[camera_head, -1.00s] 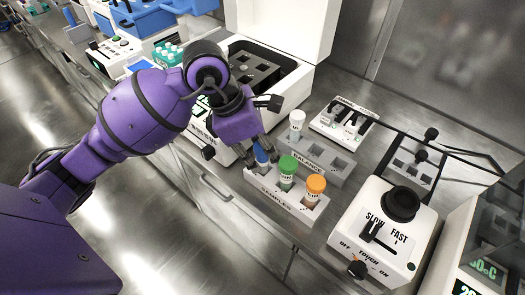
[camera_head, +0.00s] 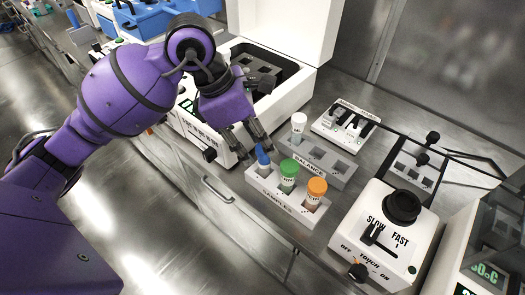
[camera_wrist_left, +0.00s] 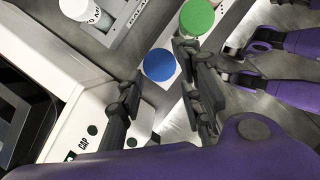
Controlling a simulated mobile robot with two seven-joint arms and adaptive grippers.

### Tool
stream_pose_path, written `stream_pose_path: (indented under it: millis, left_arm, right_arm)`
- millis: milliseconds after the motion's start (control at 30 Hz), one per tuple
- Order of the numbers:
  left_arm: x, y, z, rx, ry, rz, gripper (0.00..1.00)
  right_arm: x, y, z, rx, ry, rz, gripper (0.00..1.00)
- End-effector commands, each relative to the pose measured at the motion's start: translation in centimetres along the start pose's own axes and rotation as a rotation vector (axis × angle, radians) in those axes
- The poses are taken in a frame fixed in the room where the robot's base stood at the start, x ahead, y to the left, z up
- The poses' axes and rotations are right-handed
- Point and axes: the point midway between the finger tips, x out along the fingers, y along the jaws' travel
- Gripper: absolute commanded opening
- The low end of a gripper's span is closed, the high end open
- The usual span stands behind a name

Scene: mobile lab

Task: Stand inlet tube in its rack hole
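A tube with a blue cap (camera_head: 262,156) stands at the left end of the SAMPLES rack (camera_head: 285,208). Beside it in the same rack are a green-capped tube (camera_head: 289,169) and an orange-capped tube (camera_head: 316,187). I cannot read which tube is the inlet one. My left gripper (camera_head: 256,148) is just above the blue cap. In the left wrist view its fingers (camera_wrist_left: 158,85) are apart, with the blue cap (camera_wrist_left: 159,65) seen between and just beyond them. Purple parts with dark ends (camera_wrist_left: 275,48), seemingly my right arm, show at that view's right; its fingers are unclear.
The BALANCE rack (camera_head: 330,170) behind holds a white-capped tube (camera_head: 298,121) and has empty holes. The white centrifuge (camera_head: 275,107) with its lid raised stands to the left. A SLOW/FAST mixer (camera_head: 385,240) stands to the right.

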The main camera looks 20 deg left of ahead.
Motion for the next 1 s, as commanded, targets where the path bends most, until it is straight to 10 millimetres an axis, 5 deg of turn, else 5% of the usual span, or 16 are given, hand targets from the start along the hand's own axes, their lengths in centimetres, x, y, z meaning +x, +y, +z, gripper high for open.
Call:
stream_pose_path:
  millis: [200,400,1000]
  left_arm:
    - [-4.5,0.1,0.0,0.001,0.000,0.003,0.34]
    - [-6.5,0.0,0.0,-0.001,0.001,0.000,0.34]
    - [-6.8,0.0,0.0,0.000,0.001,-0.001,0.34]
  right_arm:
    - [0.1,0.0,-0.4,-0.001,0.006,-0.001,0.00]
    - [0.3,-0.1,-0.9,-0.002,0.016,-0.003,0.00]
    - [0.1,0.0,-0.3,-0.001,0.005,0.000,0.00]
